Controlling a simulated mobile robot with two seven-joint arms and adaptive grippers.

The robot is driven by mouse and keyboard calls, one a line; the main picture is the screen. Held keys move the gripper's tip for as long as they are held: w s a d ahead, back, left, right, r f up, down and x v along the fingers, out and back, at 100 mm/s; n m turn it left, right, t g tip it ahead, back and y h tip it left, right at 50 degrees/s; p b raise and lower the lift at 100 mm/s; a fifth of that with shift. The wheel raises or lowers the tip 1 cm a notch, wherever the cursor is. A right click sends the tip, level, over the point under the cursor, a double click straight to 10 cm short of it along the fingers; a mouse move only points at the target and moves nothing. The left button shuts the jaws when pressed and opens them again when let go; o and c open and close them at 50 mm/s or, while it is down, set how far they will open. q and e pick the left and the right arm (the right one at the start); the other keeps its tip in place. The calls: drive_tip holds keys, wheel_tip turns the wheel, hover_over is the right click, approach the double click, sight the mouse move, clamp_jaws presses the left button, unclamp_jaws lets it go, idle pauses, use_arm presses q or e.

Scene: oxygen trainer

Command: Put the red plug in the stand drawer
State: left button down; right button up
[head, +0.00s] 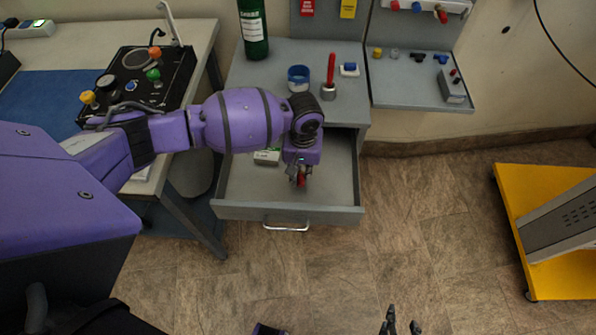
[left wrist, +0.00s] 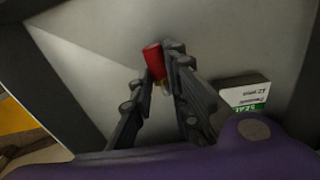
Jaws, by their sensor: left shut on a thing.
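The red plug (left wrist: 153,62) is between the fingertips of my left gripper (left wrist: 160,80), which is shut on it. In the head view the red plug (head: 301,179) shows just below my left gripper (head: 298,172), over the inside of the open stand drawer (head: 335,185). I cannot tell whether the plug touches the drawer floor. The drawer is pulled out from the grey stand (head: 340,105). My right gripper (head: 400,322) is at the bottom edge of the head view, away from the stand, with its fingers apart and nothing seen between them.
A white and green box (head: 267,157) lies in the drawer, left of my left gripper. A yellow platform (head: 545,190) stands at right.

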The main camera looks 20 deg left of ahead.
use_arm(q)
wheel_tip(320, 180, down, 2)
drive_tip(key=shift+s+f, duration=0.1)
drive_tip(key=shift+f, duration=0.1)
drive_tip(key=shift+r, duration=0.1)
drive_tip(key=c, duration=1.7)
unclamp_jaws()
drive_tip(key=shift+f, duration=0.2)
drive_tip(key=shift+r, duration=0.1)
